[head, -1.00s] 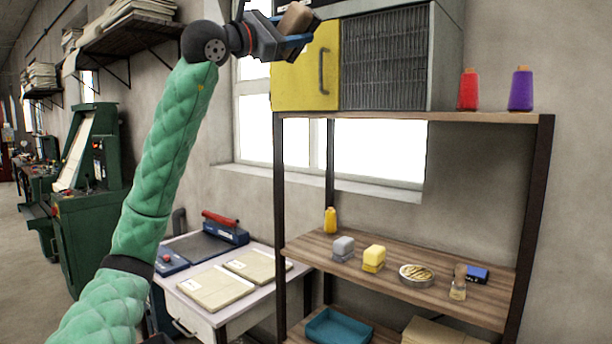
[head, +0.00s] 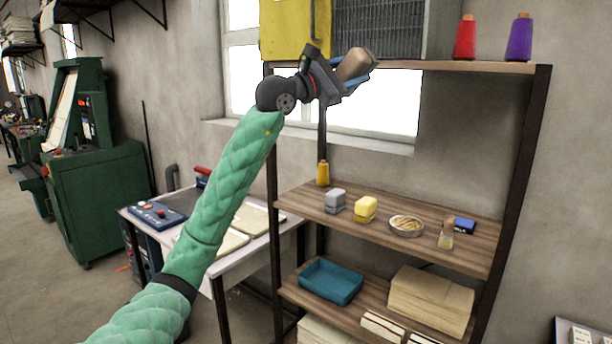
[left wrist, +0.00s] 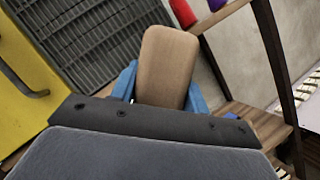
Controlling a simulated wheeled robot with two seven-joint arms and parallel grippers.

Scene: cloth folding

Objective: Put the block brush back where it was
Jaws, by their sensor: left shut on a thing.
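The block brush (head: 352,64) is a brown wooden block with rounded ends. My left gripper (head: 358,72) is shut on it with blue fingers and holds it in the air. It is in front of the window, near the top board of the shelf rack (head: 500,66). In the left wrist view the brown block (left wrist: 167,60) stands up between the two blue fingers (left wrist: 160,90); its bristles are not visible. My right gripper is not in view.
The middle board (head: 385,230) holds an orange spool (head: 323,174), a grey block (head: 335,201), a yellow block (head: 365,209), a round dish (head: 406,225), a small brush (head: 446,234) and a blue box (head: 465,225). Below are a teal tray (head: 331,280) and stacked sheets (head: 430,300). Dark posts frame the rack.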

